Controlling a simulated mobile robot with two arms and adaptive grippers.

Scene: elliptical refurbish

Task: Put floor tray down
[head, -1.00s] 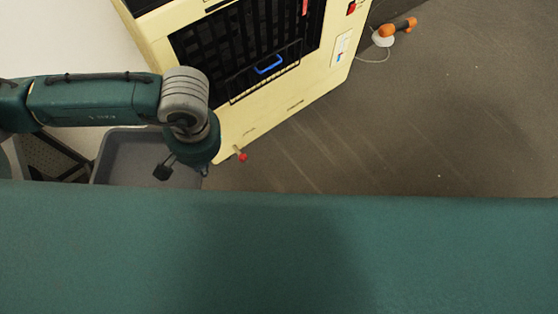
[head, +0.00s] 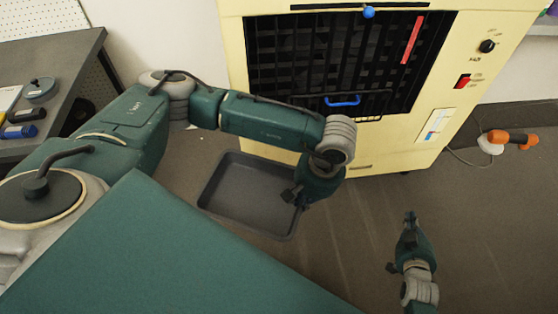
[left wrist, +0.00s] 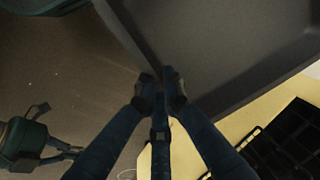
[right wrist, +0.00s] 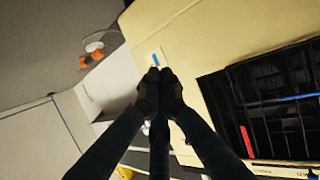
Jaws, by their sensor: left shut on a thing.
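The floor tray (head: 237,190) is a dark grey, shallow, empty rectangular tray in front of the yellow cabinet in the head view. My left gripper (head: 303,200) is at its right side, and my forearm and wrist hide its upper right corner. In the left wrist view, the fingers (left wrist: 160,88) are closed on the rim of the tray (left wrist: 235,45). I cannot tell whether the tray touches the floor. My right gripper (head: 410,218) hangs apart from the tray at the lower right. In the right wrist view its fingers (right wrist: 160,82) are together with nothing between them.
The yellow cabinet (head: 390,140) with a dark grille and blue handle (head: 342,101) stands behind the tray. An orange tool (head: 513,138) with a cord lies to its right. A dark workbench (head: 70,70) is at the left. Floor right of the tray is clear.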

